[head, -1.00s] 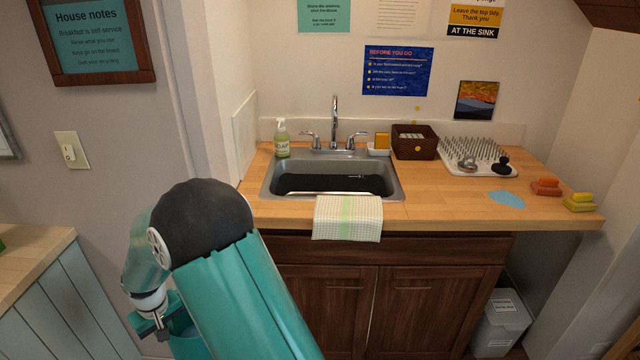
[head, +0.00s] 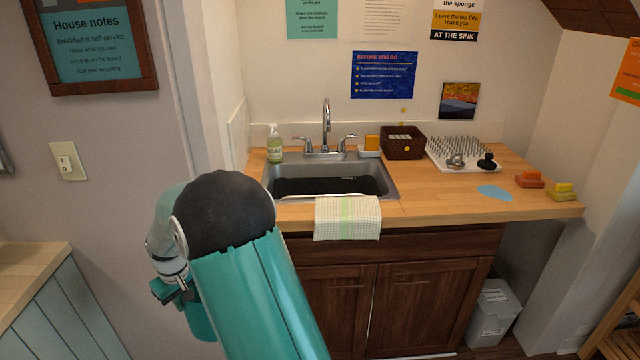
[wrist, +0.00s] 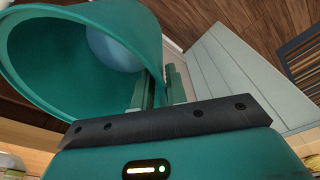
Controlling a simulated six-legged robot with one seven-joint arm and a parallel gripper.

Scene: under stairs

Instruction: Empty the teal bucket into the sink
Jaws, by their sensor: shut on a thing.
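The teal bucket (wrist: 60,82) fills the upper left of the wrist view, its wide mouth open toward the camera. A pale blue patch (wrist: 112,48) shows inside it; I cannot tell for sure that it is water. My gripper (wrist: 155,88) is shut on the bucket at its rim or side. In the head view the bucket (head: 200,322) is mostly hidden behind my arm, with my gripper (head: 174,290) beside it, low and left of the sink. The steel sink (head: 322,166) is set in the wooden counter, with a dark basin and a tap (head: 326,122) behind it.
A checked towel (head: 347,218) hangs over the counter front below the sink. A soap bottle (head: 274,144), a brown basket (head: 403,143) and a spiked drying mat (head: 463,150) stand on the counter. A lower wooden counter (head: 32,268) is at left, a grey bin (head: 493,312) at lower right.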

